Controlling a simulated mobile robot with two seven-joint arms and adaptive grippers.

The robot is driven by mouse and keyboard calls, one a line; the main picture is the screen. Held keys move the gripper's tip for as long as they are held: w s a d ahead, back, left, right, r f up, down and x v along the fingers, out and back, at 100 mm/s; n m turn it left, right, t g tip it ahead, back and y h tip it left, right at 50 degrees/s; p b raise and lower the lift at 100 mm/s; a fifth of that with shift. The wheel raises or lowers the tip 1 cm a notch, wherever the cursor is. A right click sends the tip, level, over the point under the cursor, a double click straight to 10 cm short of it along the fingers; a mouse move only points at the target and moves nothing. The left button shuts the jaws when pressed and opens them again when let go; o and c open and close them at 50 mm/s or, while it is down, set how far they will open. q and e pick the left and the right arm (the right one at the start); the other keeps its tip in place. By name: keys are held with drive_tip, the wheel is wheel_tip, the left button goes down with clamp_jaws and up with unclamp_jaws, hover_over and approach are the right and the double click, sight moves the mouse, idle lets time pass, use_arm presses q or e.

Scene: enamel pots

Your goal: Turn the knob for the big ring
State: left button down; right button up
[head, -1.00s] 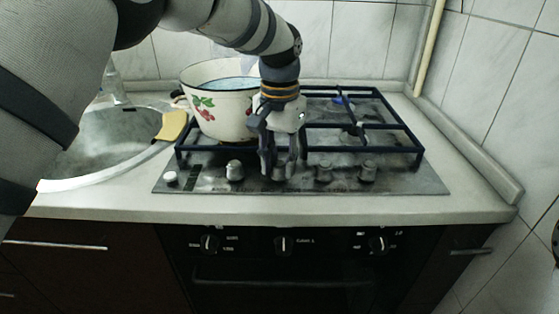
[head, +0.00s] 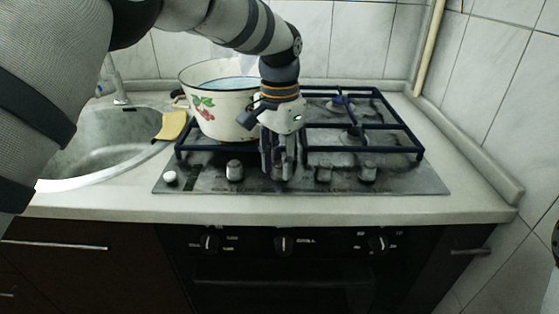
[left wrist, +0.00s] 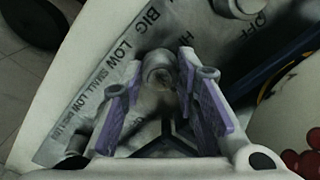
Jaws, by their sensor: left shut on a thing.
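My left gripper (head: 278,168) points down at the front row of knobs on the steel hob (head: 420,184). Its fingers are shut on a silver knob near the middle of that row. In the left wrist view the knob (left wrist: 159,72) shows between the purple-padded fingertips (left wrist: 160,85). The label strip (left wrist: 118,75) beside it reads "BIG", "LOW" and "SMALL LOW". The fingers hide most of this knob in the head view. My right gripper is not in view.
A white enamel pot (head: 215,115) with a fruit pattern stands at the left on the dark grate (head: 360,149). A sink (head: 110,150) and a yellow sponge (head: 172,125) lie left.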

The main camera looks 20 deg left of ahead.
use_arm(q)
drive_tip(key=c, duration=1.2)
unclamp_jaws()
drive_tip(key=shift+r, duration=0.1)
wheel_tip(320, 180, up, 12)
drive_tip(key=shift+f, duration=0.1)
